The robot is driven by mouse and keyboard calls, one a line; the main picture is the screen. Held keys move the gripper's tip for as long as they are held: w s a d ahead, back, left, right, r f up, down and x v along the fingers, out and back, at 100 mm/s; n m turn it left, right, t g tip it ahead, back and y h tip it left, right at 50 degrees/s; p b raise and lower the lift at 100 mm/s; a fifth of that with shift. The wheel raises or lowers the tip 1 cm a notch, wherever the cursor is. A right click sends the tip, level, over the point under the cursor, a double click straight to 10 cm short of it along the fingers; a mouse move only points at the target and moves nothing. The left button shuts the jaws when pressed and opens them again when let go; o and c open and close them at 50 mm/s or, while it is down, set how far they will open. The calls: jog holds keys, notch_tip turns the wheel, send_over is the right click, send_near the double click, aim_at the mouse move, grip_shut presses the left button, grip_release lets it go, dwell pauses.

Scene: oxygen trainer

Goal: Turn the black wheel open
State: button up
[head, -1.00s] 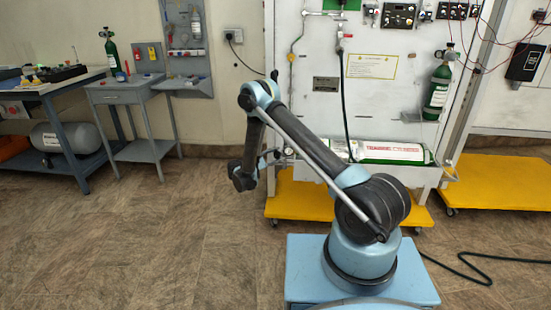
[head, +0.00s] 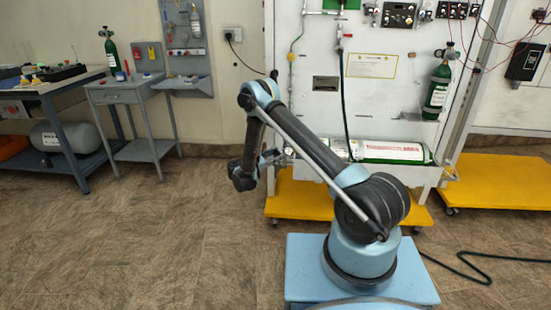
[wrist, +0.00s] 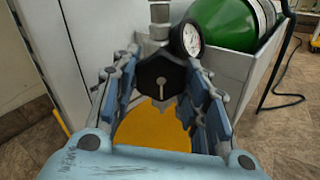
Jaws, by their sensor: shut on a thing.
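The black wheel (wrist: 161,76) is a dark faceted knob with a light slot-like mark on its face, in the middle of the wrist view. It sits below a grey metal fitting (wrist: 160,18). My gripper (wrist: 160,88) has a blue finger pad on each side of the wheel and is shut on it.
A round gauge (wrist: 187,38) is close to the wheel's upper right. A green cylinder (head: 395,152) lies in a tray on the white panel (head: 375,100). A yellow base (head: 300,195) is below. Floor at the left is clear.

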jog(key=shift+a, duration=0.1)
jog(key=o, duration=1.1)
jog(key=v, duration=1.2)
